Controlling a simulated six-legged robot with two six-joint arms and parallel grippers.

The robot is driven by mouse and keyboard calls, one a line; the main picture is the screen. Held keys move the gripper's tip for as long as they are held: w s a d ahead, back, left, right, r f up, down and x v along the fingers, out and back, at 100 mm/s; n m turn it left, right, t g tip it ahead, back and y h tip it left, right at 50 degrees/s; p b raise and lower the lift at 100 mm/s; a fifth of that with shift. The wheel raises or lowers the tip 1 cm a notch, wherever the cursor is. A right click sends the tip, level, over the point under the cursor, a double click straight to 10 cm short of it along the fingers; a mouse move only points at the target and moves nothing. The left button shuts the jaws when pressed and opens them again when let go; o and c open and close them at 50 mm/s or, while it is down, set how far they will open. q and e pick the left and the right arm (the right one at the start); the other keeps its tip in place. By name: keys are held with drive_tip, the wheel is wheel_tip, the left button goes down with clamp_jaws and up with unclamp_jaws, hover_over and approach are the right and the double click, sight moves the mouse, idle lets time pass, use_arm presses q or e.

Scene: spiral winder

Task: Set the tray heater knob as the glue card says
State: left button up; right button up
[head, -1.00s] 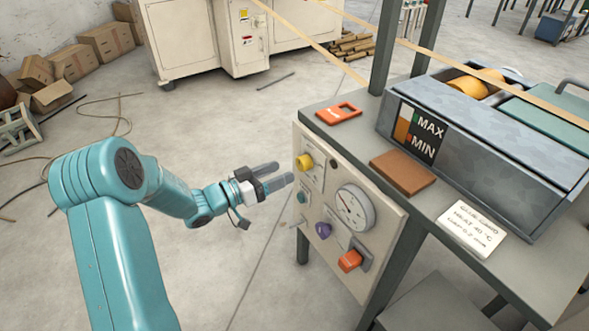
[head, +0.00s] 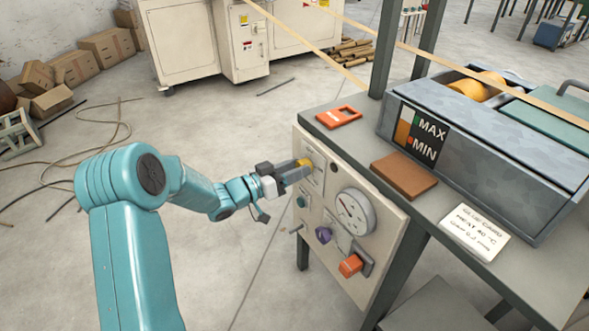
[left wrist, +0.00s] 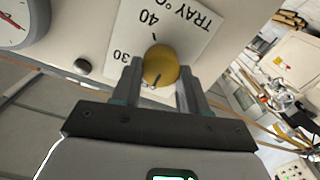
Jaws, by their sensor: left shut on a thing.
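The yellow tray heater knob (left wrist: 160,66) sits on a white dial plate (left wrist: 186,25) marked "TRAY °C", with 30 and 40 readable in the left wrist view. A dark mark on the knob shows near its lower edge there; the setting it points to is not clear. My left gripper (left wrist: 160,84) has one finger on each side of the knob and is shut on it. In the head view my left gripper (head: 304,168) covers part of the knob. The glue card (head: 474,231) lies on the bench and reads "HEAT 40 °C". My right gripper is out of view.
The cream panel (head: 386,245) also carries a round gauge (head: 355,212), a purple knob (head: 323,235), a teal button (head: 301,202) and an orange switch (head: 350,265). A brown block (head: 404,175) and an orange item (head: 337,117) lie on the bench above.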

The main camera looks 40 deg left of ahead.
use_arm(q)
drive_tip(key=shift+f, duration=0.1)
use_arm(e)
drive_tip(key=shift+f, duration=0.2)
use_arm(q)
drive_tip(key=m+b, duration=0.4)
drive_tip(key=m, duration=0.5)
drive_tip(key=m+b, duration=0.3)
drive_tip(key=m, duration=0.6)
drive_tip(key=m+b, duration=0.4)
drive_tip(key=m, duration=0.5)
drive_tip(key=shift+s+d+f+m+b, duration=0.1)
drive_tip(key=shift+d+f+m+b, duration=0.1)
drive_tip(key=shift+f+m+b, duration=0.15)
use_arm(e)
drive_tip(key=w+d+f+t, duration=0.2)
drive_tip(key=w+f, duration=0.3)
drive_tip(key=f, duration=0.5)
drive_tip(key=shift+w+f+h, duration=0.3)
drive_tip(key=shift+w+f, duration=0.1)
use_arm(q)
drive_tip(key=o, duration=1.1)
drive_tip(key=shift+r, duration=0.1)
drive_tip(key=shift+c, duration=0.2)
